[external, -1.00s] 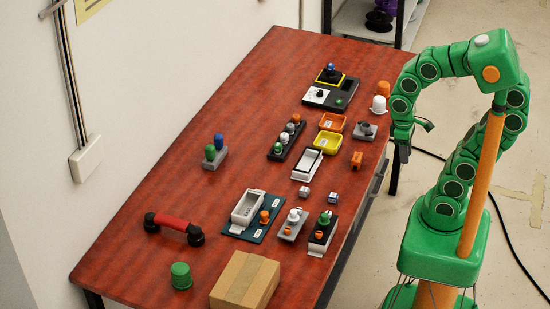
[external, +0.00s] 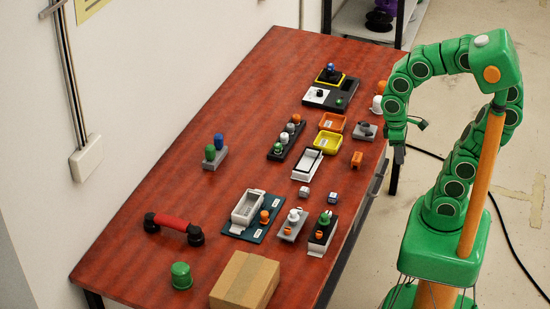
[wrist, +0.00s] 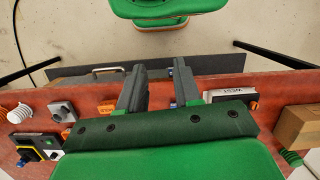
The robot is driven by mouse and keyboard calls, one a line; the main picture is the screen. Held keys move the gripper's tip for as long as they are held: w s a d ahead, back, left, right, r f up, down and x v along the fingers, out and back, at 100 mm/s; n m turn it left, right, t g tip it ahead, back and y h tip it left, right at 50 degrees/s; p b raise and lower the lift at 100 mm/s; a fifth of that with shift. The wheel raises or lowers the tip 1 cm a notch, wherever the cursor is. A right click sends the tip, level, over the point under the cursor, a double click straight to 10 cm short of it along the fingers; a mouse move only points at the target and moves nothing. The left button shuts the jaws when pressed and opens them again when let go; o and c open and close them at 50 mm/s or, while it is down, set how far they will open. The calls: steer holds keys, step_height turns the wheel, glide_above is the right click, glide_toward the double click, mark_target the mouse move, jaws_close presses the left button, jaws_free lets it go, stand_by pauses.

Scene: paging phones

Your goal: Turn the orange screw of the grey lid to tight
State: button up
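A grey block (external: 296,226) with a white knob and a small orange screw (external: 289,236) stands on the near right part of the red table. Beside it, a black block (external: 316,247) has a green knob and another orange piece. I cannot tell for sure which part is the grey lid, nor how tight the screw is. My gripper (external: 398,157) hangs at the table's right edge, well apart from these blocks. In the wrist view my gripper (wrist: 159,76) has two separated fingers with nothing between them.
A cardboard box (external: 245,281) stands at the near edge. A teal board (external: 235,230) carries a grey bin and an orange knob. Orange and yellow trays (external: 325,145) and a white-topped box (external: 306,165) lie farther back.

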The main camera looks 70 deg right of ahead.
steer(key=w+a+n+g, duration=0.1)
steer(key=w+a+n, duration=0.3)
steer(key=w+a, duration=0.5)
steer(key=m+t, duration=0.2)
steer(key=t, duration=0.1)
glide_toward(288, 229)
steer(key=shift+s+d+f, duration=0.25)
steer(key=shift+d, duration=0.1)
steer(key=shift+w+a+f, duration=0.25)
steer(key=shift+f, duration=3.85)
jaws_close()
